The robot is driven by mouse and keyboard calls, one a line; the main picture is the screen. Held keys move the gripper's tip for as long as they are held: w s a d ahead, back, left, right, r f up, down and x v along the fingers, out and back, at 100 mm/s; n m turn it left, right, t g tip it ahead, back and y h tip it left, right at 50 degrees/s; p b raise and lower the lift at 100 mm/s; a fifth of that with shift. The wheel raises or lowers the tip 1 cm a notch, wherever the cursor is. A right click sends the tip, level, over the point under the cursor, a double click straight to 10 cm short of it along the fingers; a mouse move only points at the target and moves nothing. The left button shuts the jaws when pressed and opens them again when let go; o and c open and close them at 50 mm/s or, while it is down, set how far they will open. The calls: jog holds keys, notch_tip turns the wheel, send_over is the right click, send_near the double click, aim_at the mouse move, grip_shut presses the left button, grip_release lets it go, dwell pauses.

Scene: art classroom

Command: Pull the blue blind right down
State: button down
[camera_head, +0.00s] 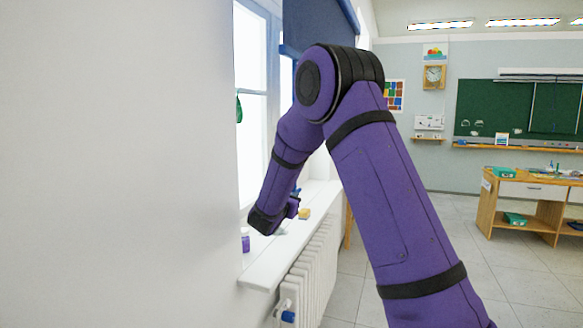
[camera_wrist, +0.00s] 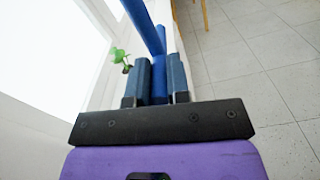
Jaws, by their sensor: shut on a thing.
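The blue blind (camera_head: 312,22) hangs across the top of the window in the head view, with its lower bar (camera_head: 288,50) well above the sill. My arm hides part of its lower edge. In the head view my gripper (camera_head: 297,190) is low, just above the sill and mostly hidden by my wrist. In the wrist view its two dark blue fingers (camera_wrist: 156,85) are closed on a blue piece (camera_wrist: 158,72). Blue bars (camera_wrist: 146,26) run upward in the picture beyond the fingertips. How the held piece joins the blind is hidden.
The white sill (camera_head: 262,268) carries a purple jar (camera_head: 245,243) and a yellow block (camera_head: 304,213). A radiator (camera_head: 312,262) stands below it. A green plant (camera_wrist: 120,57) is left of my fingers. A wooden desk (camera_head: 530,190) stands right; the tiled floor between is clear.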

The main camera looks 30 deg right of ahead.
notch_tip(320, 180, down, 24)
dwell(0.4)
jog(key=c, duration=1.1)
grip_release()
jog(key=v, duration=1)
jog(key=shift+s+a, duration=0.25)
jog(key=shift+a, duration=0.05)
